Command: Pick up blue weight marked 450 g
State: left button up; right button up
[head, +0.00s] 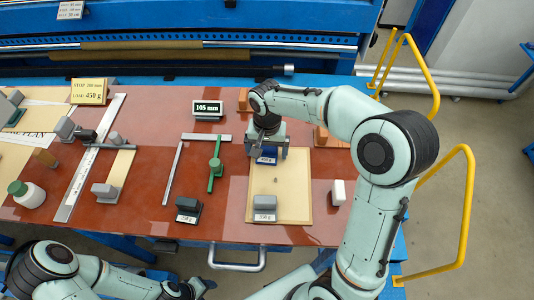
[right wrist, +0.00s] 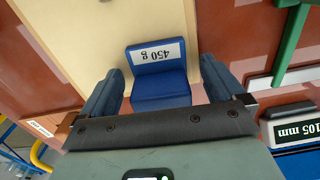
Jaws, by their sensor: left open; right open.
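The blue weight (head: 266,158) with a white label stands at the upper end of the beige board, partly hidden under my right gripper (head: 267,147). In the right wrist view the blue weight (right wrist: 160,88) shows its label, 450 g, upside down. My right gripper (right wrist: 161,88) is open, with one finger on each side of the weight; I cannot tell whether either finger touches it. My left gripper (head: 198,287) is open, low in the head view, in front of the table's edge and away from the weight.
On the beige board (head: 290,185) stands a grey weight (head: 265,206). A dark weight (head: 188,208), a green tool (head: 215,165) and a 105 mm display (head: 207,111) are to the left. A white block (head: 338,192) is to the right. Yellow rails (head: 465,215) stand beyond the right edge.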

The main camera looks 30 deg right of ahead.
jog(key=c, duration=1.5)
jog(key=shift+r, duration=0.15)
